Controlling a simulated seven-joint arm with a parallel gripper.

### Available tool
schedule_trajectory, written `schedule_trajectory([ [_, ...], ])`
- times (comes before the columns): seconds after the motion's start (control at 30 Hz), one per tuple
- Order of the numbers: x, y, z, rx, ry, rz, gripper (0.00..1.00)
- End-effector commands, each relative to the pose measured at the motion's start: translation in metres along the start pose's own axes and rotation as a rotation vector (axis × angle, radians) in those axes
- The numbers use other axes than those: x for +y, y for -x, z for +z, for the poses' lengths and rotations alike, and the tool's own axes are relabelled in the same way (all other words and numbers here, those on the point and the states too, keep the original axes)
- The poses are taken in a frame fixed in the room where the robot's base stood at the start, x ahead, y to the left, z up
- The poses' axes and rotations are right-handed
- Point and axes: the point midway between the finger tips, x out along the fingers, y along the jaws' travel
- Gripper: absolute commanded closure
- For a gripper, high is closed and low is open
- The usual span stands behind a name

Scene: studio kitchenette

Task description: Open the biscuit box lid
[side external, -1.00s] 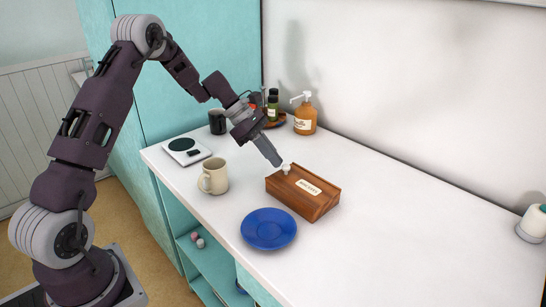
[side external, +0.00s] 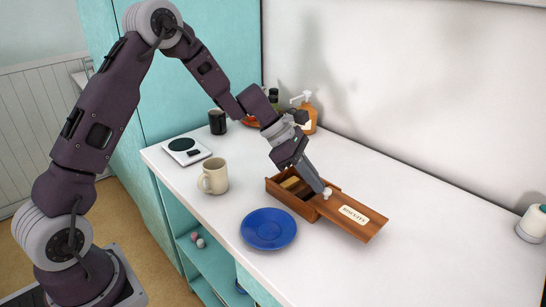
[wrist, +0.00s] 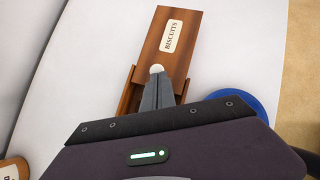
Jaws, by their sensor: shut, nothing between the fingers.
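The wooden biscuit box (side external: 281,193) stands on the white counter, its left part uncovered with pale biscuits (side external: 291,183) showing inside. Its sliding lid (side external: 337,222), with a white "BISCUITS" label, sticks out well past the box's right end. The lid's white knob (side external: 327,191) is at its near-box end. My gripper (side external: 323,188) is shut and empty, its fingertips right at the knob on the box side. In the wrist view the fingers (wrist: 157,90) point at the knob (wrist: 157,69), with the lid (wrist: 172,40) beyond; my gripper hides most of the box.
A blue plate (side external: 268,229) lies in front of the box. A beige mug (side external: 213,176), a scale (side external: 187,151) and a black mug (side external: 217,122) stand to the left. A soap bottle (side external: 306,115) is behind. The counter to the right is mostly clear.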

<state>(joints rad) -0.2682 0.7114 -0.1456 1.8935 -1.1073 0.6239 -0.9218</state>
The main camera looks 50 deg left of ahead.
Motion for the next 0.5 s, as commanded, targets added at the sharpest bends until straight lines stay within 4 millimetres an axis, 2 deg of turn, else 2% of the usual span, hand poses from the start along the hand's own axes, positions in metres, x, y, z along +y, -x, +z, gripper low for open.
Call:
schedule_trajectory([
  [0.17, 0.000, 0.003, -0.003, 0.000, 0.001, 0.001, 1.00],
  [0.27, 0.001, 0.017, -0.015, 0.001, 0.003, 0.003, 1.00],
  [0.33, 0.001, 0.033, -0.027, 0.001, 0.004, 0.004, 1.00],
  [0.5, 0.002, 0.085, -0.025, 0.000, -0.001, 0.007, 1.00],
])
